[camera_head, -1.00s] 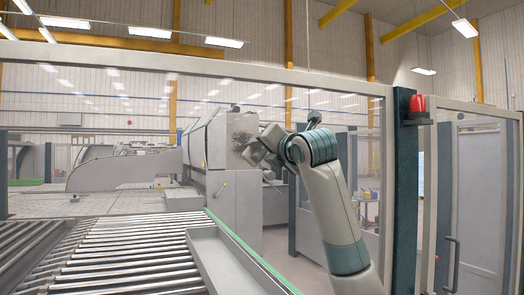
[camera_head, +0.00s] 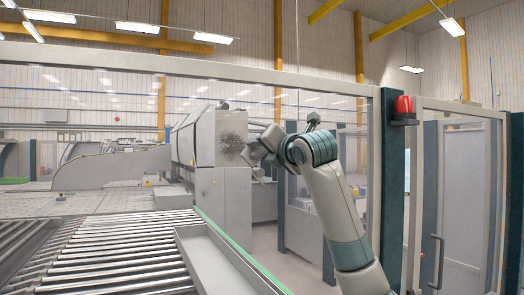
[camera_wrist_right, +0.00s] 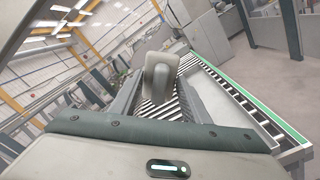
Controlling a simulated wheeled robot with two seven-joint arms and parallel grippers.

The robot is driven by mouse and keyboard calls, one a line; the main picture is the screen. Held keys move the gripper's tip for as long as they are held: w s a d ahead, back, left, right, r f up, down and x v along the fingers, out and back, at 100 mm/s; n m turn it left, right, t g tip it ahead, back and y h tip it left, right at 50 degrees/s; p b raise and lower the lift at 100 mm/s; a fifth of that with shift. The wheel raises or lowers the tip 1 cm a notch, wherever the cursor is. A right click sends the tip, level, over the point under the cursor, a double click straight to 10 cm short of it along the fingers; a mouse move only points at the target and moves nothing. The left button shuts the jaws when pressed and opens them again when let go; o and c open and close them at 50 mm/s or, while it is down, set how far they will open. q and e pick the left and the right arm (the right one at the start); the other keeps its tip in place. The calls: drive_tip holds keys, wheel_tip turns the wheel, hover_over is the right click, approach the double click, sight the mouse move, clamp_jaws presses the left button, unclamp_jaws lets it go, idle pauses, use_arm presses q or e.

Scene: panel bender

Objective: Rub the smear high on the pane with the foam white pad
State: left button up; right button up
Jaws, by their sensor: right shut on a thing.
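The smear (camera_head: 232,143) is a dark speckled patch on the clear pane (camera_head: 330,105), seen in the head view against a grey machine behind the glass. My right gripper (camera_head: 256,152) is just right of and slightly below the smear, small and partly hidden by my own wrist. It is shut on the foam white pad, a pale rounded block (camera_wrist_right: 160,76) seen in the middle of the right wrist view. The fingertips are hard to make out. I cannot tell whether the pad touches the pane. My left gripper is not in view.
A roller conveyor (camera_head: 105,255) with a grey side tray (camera_head: 215,258) and green edge lies low at left. A dark post (camera_head: 393,150) with a red beacon (camera_head: 404,106) stands right of my arm. A framed door (camera_head: 465,200) is farther right.

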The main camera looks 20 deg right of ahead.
drive_tip(key=shift+r+p, duration=0.3)
drive_tip(key=shift+r, duration=0.2)
drive_tip(key=shift+a, duration=0.15)
drive_tip(key=shift+a+p, duration=0.35)
drive_tip(key=shift+a, duration=1.3)
drive_tip(key=shift+a, duration=0.1)
drive_tip(key=shift+s+a+f+p, duration=0.1)
drive_tip(key=shift+a+p, duration=0.3)
drive_tip(key=shift+a, duration=1.25)
drive_tip(key=shift+a, duration=0.1)
drive_tip(key=shift+s+a+p, duration=0.1)
drive_tip(key=shift+a+p, duration=0.3)
drive_tip(key=shift+a, duration=1.25)
